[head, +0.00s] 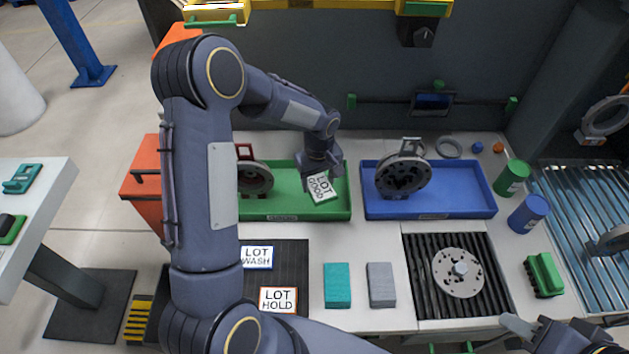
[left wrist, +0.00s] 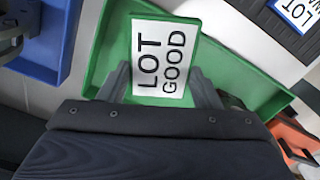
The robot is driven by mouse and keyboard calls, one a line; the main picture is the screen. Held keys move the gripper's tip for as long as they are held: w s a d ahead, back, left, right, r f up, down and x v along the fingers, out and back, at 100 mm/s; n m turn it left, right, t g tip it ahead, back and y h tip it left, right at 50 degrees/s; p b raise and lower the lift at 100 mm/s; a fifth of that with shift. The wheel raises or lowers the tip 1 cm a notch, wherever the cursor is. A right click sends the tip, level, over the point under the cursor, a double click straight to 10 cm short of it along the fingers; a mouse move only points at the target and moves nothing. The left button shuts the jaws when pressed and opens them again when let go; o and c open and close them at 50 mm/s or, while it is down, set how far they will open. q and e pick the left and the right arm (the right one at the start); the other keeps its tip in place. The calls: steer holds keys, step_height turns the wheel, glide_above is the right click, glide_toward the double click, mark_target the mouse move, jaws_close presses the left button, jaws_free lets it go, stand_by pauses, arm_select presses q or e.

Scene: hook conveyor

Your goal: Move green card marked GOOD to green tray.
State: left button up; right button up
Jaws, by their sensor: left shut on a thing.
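The card reading LOT GOOD (head: 321,187) is white with a green edge. My left gripper (head: 318,172) is shut on it and holds it over the right part of the green tray (head: 290,215). In the left wrist view the card (left wrist: 163,60) sits between the fingers of the gripper (left wrist: 163,88), with the green tray (left wrist: 110,45) behind it. I cannot tell whether the card touches the tray floor. My right gripper (head: 535,335) shows only partly at the bottom right edge, and its jaws are unclear.
A metal part (head: 255,177) sits in the green tray's left side, partly behind my arm. A blue tray (head: 460,200) with another metal part (head: 403,175) stands to the right. LOT WASH (head: 257,257) and LOT HOLD (head: 278,299) cards lie on a dark mat in front.

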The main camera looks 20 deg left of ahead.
mark_target(316, 176)
arm_select(q)
steer(key=w+a+f, duration=0.1)
steer(key=f, duration=0.1)
steer(key=w+a+f+b, duration=0.1)
steer(key=w+f, duration=0.1)
steer(key=w+a+f, duration=0.1)
steer(key=w+f, duration=0.1)
steer(key=shift+b, duration=0.4)
steer(key=f, duration=0.1)
steer(key=f+b, duration=0.1)
steer(key=f, duration=0.1)
steer(key=shift+w+a+f+b, duration=0.15)
steer(key=shift+w+f+b, duration=0.15)
steer(key=shift+f+b, duration=0.1)
steer(key=shift+r, duration=0.1)
steer(key=shift+f, duration=0.2)
steer(key=o, duration=0.9)
steer(key=shift+o, duration=0.2)
steer(key=shift+r, duration=0.1)
